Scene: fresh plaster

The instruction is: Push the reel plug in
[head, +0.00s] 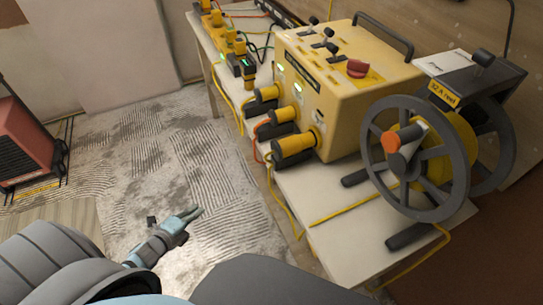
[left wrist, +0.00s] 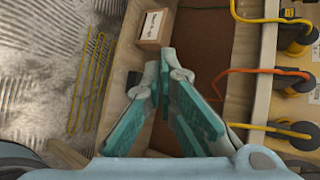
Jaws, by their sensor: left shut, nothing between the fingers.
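The yellow power box (head: 340,85) stands on the bench with three dark-and-yellow plugs along its front face. The nearest plug (head: 296,149), on the side toward the reel, has a yellow cable hanging from it; it seems to stand out from its socket, but I cannot tell how far. The cable reel (head: 415,160) with its "32 A reel" label is on the right of the bench. My left gripper (head: 194,213) is shut and empty, below and left of the bench, apart from the plugs. In the left wrist view its teal fingers (left wrist: 167,62) are together. My right gripper is not seen.
The middle plug (head: 277,123) has an orange cable, and the far plug (head: 262,99) a yellow one. Loose cables hang over the bench edge. A red machine (head: 28,135) stands at left. In the left wrist view a labelled carton (left wrist: 153,27) sits below the bench.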

